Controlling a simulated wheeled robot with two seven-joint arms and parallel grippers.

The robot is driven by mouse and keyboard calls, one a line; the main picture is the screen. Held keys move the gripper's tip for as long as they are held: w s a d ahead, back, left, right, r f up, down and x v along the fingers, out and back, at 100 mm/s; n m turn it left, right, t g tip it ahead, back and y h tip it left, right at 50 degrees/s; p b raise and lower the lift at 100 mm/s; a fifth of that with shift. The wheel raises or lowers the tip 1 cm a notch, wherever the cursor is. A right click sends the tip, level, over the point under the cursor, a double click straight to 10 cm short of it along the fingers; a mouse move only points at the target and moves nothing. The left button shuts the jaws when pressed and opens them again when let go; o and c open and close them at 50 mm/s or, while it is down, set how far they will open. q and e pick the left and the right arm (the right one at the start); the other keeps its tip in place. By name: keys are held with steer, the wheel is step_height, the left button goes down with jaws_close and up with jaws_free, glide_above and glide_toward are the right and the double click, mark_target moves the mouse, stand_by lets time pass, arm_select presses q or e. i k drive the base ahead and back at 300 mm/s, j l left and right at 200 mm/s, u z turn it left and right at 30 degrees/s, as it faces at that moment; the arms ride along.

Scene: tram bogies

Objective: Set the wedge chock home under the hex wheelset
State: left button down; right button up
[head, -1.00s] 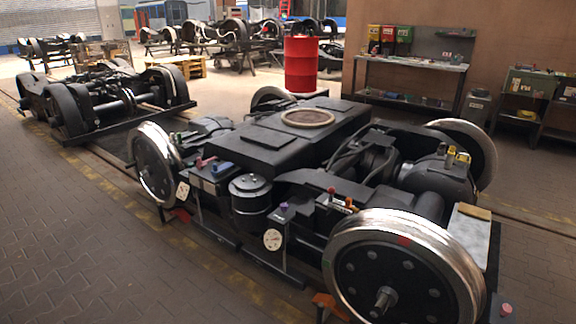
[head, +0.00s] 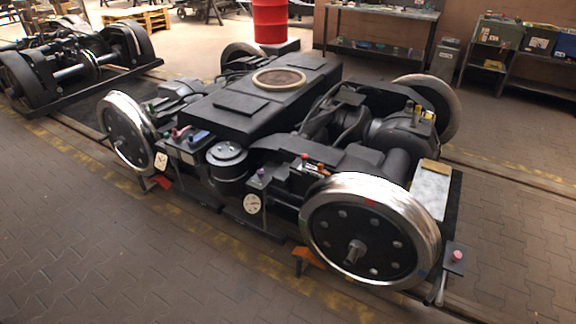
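A large tram bogie stands in the middle of the head view. Its near wheel (head: 328,236) has a bright steel rim, a dark bolted disc and a stub axle end. An orange wedge-like piece (head: 308,258) sits low beside this wheel's left edge; I cannot tell whether it touches the tread. A smaller red piece (head: 160,182) lies low beside the bogie's left wheel (head: 122,138). Which wheelset is the hex one, I cannot tell from any marking. Neither of my grippers is in view.
A post with a pink knob (head: 456,256) stands right of the near wheel. A second bogie (head: 75,62) is at the upper left. A red drum (head: 270,20) and workbenches (head: 380,50) are behind. The paved floor in front (head: 130,260) is clear.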

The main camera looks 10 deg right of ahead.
mark_target(301, 253)
steer(key=i+j+z, duration=0.1)
steer(key=z, duration=0.25)
steer(key=j+z, duration=0.15)
steer(key=z, duration=0.2)
steer(key=i+j+z, duration=0.1)
steer(key=j, duration=0.35)
steer(key=i+j+z, duration=0.15)
steer(key=j, duration=0.3)
steer(key=i+j+z, duration=0.1)
steer(key=j, duration=0.35)
steer(key=i+j+z, duration=0.1)
steer(key=j, duration=0.35)
steer(key=i+j+z, duration=0.1)
steer(key=j, duration=0.4)
steer(key=i+j, duration=0.1)
steer(key=j, duration=0.2)
steer(key=i+j, duration=0.1)
steer(key=j, duration=0.25)
